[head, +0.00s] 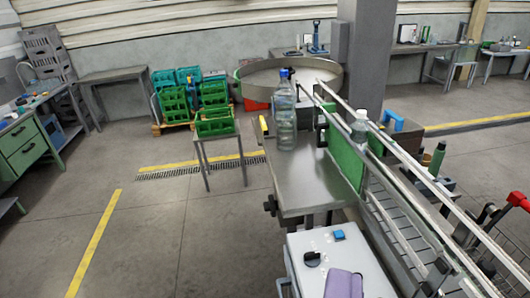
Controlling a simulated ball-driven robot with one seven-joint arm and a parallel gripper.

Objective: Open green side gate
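A green panel (346,161), which looks like the green side gate, stands upright along the near side of the conveyor (397,222), at the right edge of a steel table (303,183). I cannot tell whether it is open or closed. A clear bottle with a blue cap (284,115) stands on the steel table to the left of the panel. Another clear bottle (359,128) shows just behind the panel's top edge and hides a little of what lies beyond. My gripper is not in view.
A white cabinet (322,246) with a purple cloth (344,284) on top stands in front of the steel table. Long metal rails (428,184) run above the conveyor. A wire cart (504,250) stands at lower right. Open floor (150,240) lies to the left.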

